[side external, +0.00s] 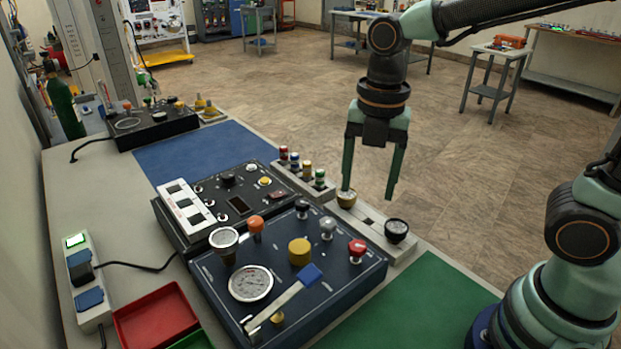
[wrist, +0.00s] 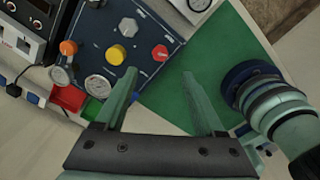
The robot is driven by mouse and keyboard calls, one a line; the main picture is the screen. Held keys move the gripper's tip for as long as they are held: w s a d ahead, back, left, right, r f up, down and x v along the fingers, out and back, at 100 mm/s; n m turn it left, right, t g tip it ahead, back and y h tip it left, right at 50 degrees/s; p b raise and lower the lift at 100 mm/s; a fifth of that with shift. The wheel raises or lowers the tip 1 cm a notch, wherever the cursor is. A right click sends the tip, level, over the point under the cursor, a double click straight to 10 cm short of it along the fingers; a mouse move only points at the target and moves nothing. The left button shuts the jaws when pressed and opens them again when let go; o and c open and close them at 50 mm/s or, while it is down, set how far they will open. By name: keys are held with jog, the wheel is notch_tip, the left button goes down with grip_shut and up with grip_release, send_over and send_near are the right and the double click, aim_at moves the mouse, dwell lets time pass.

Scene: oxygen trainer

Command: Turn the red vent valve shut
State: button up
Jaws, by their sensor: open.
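The red vent valve (side external: 357,249) is a small red knob near the right corner of the dark blue panel (side external: 345,278). In the wrist view the red valve (wrist: 160,53) sits just beyond the space between my fingertips. My gripper (side external: 368,194) is open and empty, pointing down and held above and behind the panel in the side view. Its two fingers also show spread in the wrist view (wrist: 160,75). Neither finger touches the valve. The valve's exact turn position is too small to read.
The panel also carries a yellow knob (side external: 299,251), a grey knob (side external: 327,229), an orange knob (side external: 256,226), a blue-ended lever (side external: 309,275) and gauges (side external: 250,284). A grey rack with a small dial (side external: 396,229) stands beside it. A green mat (side external: 430,300) is clear.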

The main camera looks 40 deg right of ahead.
aim_at(358, 245)
jog(key=f, duration=0.4)
jog(key=f+n, duration=0.1)
jog(key=f, duration=0.3)
jog(key=f+n, duration=0.1)
jog(key=f, duration=0.3)
jog(key=shift+a+f, duration=0.25)
jog(key=shift+a, duration=0.1)
jog(key=shift+c, duration=0.3)
grip_shut()
